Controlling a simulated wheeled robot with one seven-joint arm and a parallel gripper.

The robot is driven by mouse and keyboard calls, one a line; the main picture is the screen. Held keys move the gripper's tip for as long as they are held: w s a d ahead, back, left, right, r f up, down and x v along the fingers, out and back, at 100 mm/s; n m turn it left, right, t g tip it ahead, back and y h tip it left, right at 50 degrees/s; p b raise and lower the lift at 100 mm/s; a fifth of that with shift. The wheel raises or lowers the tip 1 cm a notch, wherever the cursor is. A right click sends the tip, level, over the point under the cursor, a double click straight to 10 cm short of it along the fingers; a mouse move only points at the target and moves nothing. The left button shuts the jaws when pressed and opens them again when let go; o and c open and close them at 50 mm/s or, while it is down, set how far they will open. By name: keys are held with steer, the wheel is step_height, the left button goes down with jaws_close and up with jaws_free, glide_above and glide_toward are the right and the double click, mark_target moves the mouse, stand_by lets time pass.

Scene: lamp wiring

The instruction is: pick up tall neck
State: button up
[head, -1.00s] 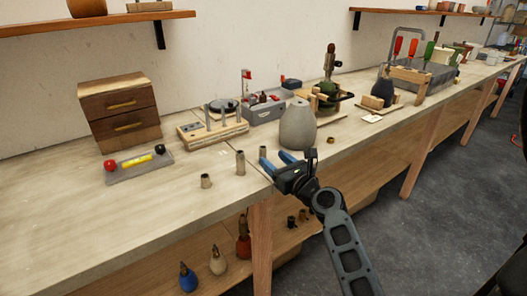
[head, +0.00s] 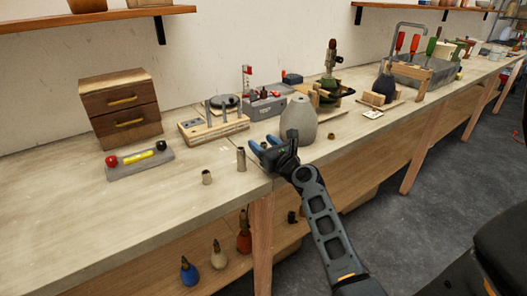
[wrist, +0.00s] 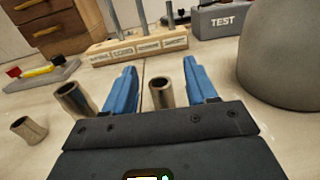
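My gripper (head: 262,148) is open at the front edge of the bench, left of the grey rounded lamp body. In the wrist view its blue fingers (wrist: 160,88) stand on either side of a metal neck tube (wrist: 161,94), with gaps to it; its lower part is hidden by my gripper. This tube is mostly hidden in the head view. A middle tube (head: 241,160) stands upright to the left, outside the fingers, also in the wrist view (wrist: 76,100). A short tube (head: 207,177) is farthest left (wrist: 28,130). I cannot fully compare the heights.
The grey lamp body (head: 299,122) stands close to the right of my gripper. A wooden peg block (head: 213,131) and a grey TEST box (head: 264,107) are behind. A level-like bar (head: 140,165) lies to the left. The front-left bench top is clear.

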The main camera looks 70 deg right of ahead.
steer(key=c, duration=1)
steer(key=shift+r, duration=0.1)
